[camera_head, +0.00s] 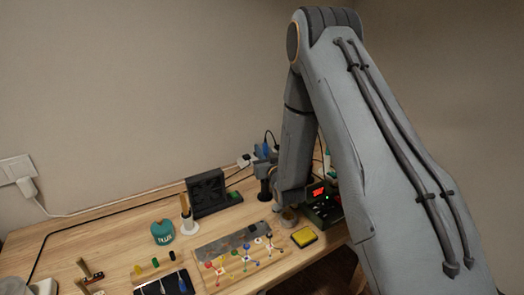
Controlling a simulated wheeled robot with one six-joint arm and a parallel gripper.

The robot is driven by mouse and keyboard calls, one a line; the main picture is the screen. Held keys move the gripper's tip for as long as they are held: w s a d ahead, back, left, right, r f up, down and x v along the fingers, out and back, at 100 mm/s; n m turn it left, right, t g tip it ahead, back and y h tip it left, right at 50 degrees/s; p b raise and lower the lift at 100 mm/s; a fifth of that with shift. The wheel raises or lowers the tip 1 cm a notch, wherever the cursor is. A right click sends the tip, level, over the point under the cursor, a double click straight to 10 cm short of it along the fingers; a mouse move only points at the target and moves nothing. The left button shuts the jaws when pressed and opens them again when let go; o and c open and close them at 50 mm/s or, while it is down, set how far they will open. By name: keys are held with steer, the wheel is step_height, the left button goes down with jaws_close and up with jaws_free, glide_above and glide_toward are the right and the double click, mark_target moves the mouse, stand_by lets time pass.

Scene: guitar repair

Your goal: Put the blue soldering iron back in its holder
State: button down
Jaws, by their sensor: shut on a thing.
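The blue soldering iron (262,151) is at the back right of the workbench, in front of the wall, with a dark cable curving up from it. My gripper (267,157) is at the iron and shut on it; the fingers are small and partly merged with the iron. A dark upright cylinder (265,188), possibly the holder, stands just below the gripper. I cannot tell whether the iron's tip is inside it or only above it. My arm's wrist covers the area to the right.
A station with a red display (318,191) stands right of the wrist. A small round cup (288,217) and a yellow pad (304,237) are in front. A black fan unit (207,191) and a teal pot (162,232) stand left. A board with colored leads (240,256) fills the front middle.

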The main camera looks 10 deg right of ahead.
steer(key=shift+f+b, duration=0.95)
steer(key=shift+f, duration=0.55)
steer(key=shift+f+b, duration=0.55)
steer(key=shift+f, duration=0.15)
steer(key=c, duration=0.9)
jaws_free()
steer(key=shift+c, duration=0.2)
